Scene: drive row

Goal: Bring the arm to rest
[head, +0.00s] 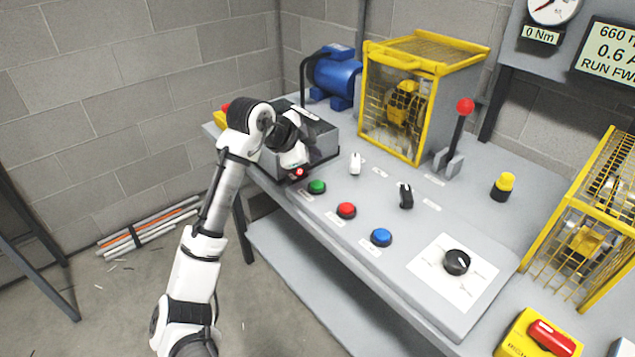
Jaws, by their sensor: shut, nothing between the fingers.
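My arm (210,205) rises from the bottom of the head view and bends at a black elbow joint. Its far end reaches over the left part of the grey bench (390,265). My gripper (297,172) points down near the bench's front edge, in front of a dark grey box and left of the green button (317,187). It is shut and empty. Its fingertips are small and dark here, and I cannot tell whether they touch anything.
Red (346,210) and blue (381,237) buttons, a black knob (457,262) and small switches line the bench. A yellow cage (421,55), a blue motor (335,78) and a red-topped lever (457,135) stand behind. Rods (148,227) lie by the wall. The floor left of the bench is mostly clear.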

